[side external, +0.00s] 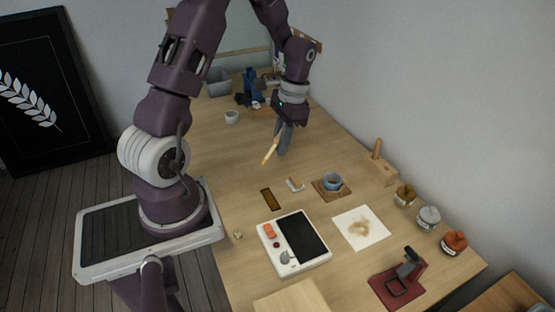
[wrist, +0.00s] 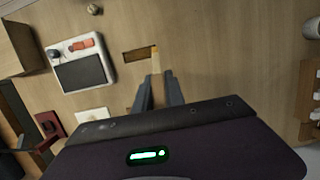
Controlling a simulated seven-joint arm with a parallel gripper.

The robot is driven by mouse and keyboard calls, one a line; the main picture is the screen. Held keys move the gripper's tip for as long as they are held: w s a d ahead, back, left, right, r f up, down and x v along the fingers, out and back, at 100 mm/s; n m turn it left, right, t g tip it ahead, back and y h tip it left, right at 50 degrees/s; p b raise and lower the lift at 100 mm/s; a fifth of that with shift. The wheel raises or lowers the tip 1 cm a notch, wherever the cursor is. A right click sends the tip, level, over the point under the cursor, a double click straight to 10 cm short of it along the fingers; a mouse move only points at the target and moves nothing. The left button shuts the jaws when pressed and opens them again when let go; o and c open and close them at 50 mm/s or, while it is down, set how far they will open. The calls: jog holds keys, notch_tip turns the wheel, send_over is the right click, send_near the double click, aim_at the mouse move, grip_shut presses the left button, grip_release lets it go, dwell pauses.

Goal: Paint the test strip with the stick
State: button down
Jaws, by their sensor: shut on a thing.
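My gripper (side external: 281,142) is shut on a thin pale wooden stick (side external: 270,152), which slants downward with a yellowish tip. The stick also shows between the fingers in the wrist view (wrist: 156,62). A small dark-edged brown strip (side external: 271,199), which looks like the test strip, lies flat on the table. In the side view the stick's tip is apart from this strip, behind it. In the wrist view the tip overlaps the right end of the strip (wrist: 136,55). The tip appears above the table, but its exact height is hard to tell.
A white tray with a black pad (side external: 302,237) lies in front of the strip. A white cup (side external: 232,117) stands behind.

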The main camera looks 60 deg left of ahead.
dwell(0.3)
jog(key=shift+w+x, duration=0.25)
jog(key=shift+x, duration=0.9)
jog(key=shift+w+x, duration=0.2)
jog(key=shift+x, duration=0.95)
jog(key=shift+w+x, duration=0.25)
jog(key=shift+x, duration=0.85)
jog(key=shift+w+x, duration=0.2)
jog(key=shift+x, duration=0.85)
